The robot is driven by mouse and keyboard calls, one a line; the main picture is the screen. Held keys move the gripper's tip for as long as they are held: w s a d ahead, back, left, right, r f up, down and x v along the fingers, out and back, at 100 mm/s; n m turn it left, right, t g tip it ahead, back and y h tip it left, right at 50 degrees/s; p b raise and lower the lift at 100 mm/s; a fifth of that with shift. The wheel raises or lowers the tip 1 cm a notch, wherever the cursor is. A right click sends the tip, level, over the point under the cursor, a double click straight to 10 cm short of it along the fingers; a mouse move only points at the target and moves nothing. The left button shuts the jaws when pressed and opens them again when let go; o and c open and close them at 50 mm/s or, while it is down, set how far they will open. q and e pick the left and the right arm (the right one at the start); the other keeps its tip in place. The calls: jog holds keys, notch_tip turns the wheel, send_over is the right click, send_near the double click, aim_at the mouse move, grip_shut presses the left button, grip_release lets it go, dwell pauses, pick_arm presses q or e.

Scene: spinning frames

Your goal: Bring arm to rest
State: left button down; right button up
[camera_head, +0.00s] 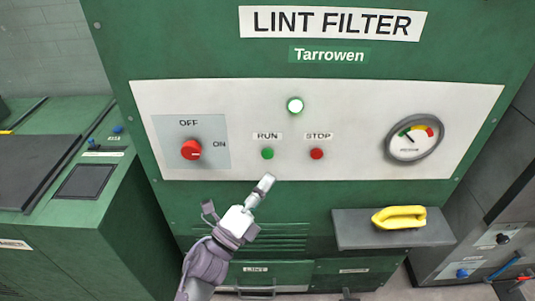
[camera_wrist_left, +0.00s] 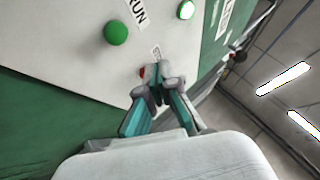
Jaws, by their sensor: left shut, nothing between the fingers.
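My left gripper (camera_head: 266,184) is shut and empty, just below the control panel (camera_head: 350,105) of the green lint filter machine. Its tips point up toward the green RUN button (camera_head: 267,153). In the left wrist view the shut fingers (camera_wrist_left: 158,75) partly cover the red STOP button (camera_wrist_left: 143,72), and the RUN button (camera_wrist_left: 116,33) shows clear of them. Whether the tips touch the panel, I cannot tell. The round lamp (camera_head: 295,105) above the buttons glows whitish green. The red rotary switch (camera_head: 191,149) has its mark toward ON. My right gripper is not in view.
A yellow handled object (camera_head: 399,217) lies on the grey shelf (camera_head: 365,235), which juts out at the lower right. A gauge (camera_head: 414,137) is on the panel's right. A green machine (camera_head: 95,220) stands at left, a grey one (camera_head: 475,225) at right.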

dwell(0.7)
pick_arm(q)
jog(key=w+a+f+n+g+y, duration=0.1)
jog(key=a+f+n+y, duration=0.3)
jog(key=f, duration=0.6)
jog(key=a+f+n+y, duration=0.1)
jog(key=f+n+y, duration=0.3)
jog(key=f, duration=0.6)
jog(key=s+a+f+n+g+y, duration=0.1)
jog(key=s+a+f+n+g, duration=0.15)
jog(key=f, duration=0.45)
jog(key=s+a+f+n+g+y, duration=0.15)
jog(key=s+f+n, duration=0.25)
jog(key=f, duration=0.4)
jog(key=s+a+f+n+g+y, duration=0.1)
jog(key=s+a+f+n, duration=0.2)
jog(key=f, duration=0.4)
jog(key=s+a+f+n+g+y, duration=0.1)
jog(key=s+a+f+n+g, duration=0.2)
jog(key=s+f, duration=0.3)
jog(key=s+a+f+n+g+y, duration=0.1)
jog(key=s+a+f+n+g, duration=0.2)
jog(key=s, duration=1.4)
jog(key=s+a+f+n+g+y, duration=0.1)
jog(key=s+a+f+n+g, duration=0.2)
jog(key=s+f, duration=0.7)
jog(key=shift+s+a+f+n+g, duration=0.35)
jog(key=shift+s+a+g, duration=0.45)
jog(key=shift+s+a, duration=0.15)
